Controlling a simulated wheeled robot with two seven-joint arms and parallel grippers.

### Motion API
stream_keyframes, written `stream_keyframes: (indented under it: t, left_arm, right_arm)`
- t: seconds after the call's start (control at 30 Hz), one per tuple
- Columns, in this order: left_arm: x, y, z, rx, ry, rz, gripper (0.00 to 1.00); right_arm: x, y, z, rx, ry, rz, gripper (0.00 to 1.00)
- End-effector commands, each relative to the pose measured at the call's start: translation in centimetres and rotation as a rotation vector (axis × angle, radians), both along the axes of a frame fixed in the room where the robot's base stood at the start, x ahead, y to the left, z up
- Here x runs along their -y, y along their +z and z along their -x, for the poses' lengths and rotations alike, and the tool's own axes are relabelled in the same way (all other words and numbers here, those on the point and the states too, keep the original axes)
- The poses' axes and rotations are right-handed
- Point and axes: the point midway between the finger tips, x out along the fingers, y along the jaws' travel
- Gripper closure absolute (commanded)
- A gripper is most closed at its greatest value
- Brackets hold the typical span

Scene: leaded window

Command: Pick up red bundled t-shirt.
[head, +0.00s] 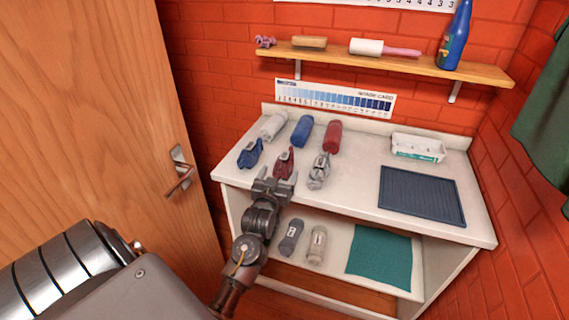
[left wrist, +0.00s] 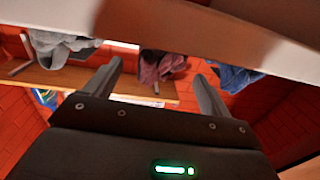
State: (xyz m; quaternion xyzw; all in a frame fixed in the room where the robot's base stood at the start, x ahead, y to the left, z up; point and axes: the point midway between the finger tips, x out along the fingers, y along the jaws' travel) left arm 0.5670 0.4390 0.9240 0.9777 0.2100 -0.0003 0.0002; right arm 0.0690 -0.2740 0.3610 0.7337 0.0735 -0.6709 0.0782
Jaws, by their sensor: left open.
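The red bundled t-shirt (head: 284,163) is a dark red, crumpled bundle in the front row on the white counter (head: 350,196). It also shows in the left wrist view (left wrist: 160,66), framed between my fingertips and beyond them. My left gripper (head: 273,182) is open and empty at the counter's front edge, just in front of the red bundle. It also shows in the left wrist view (left wrist: 158,74). I cannot tell whether the fingertips touch the cloth. My right gripper is not in view.
A blue bundle (head: 250,153) lies left of the red one, a grey bundle (head: 320,171) right. Behind are white, blue and red rolls (head: 333,136). A dark ribbed mat (head: 422,195) and a white box (head: 418,147) lie right. A lower shelf holds more rolls and a teal cloth (head: 380,256).

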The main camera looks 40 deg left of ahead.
Motion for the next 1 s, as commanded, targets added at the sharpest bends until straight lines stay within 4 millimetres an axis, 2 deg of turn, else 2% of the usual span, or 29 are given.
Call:
stream_keyframes:
  t: [0.2, 0.53, 0.8, 0.83, 1.0]
  left_arm:
    - [-0.2, 0.0, -0.6, -0.001, -0.001, 0.000, 0.17]
    - [-2.0, -0.1, -4.5, -0.001, 0.000, -0.001, 0.17]
    - [-2.2, -0.3, -4.9, 0.000, -0.001, 0.000, 0.17]
    - [-2.1, -0.3, -4.9, 0.000, -0.001, 0.000, 0.19]
    - [-2.1, -0.3, -4.9, -0.001, -0.001, 0.000, 0.41]
  right_arm:
    - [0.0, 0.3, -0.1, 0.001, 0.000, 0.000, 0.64]
    - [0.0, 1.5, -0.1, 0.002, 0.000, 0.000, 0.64]
    - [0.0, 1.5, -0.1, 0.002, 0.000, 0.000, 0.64]
    - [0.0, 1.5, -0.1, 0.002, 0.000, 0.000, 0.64]
    - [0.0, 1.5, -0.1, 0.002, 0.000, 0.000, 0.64]
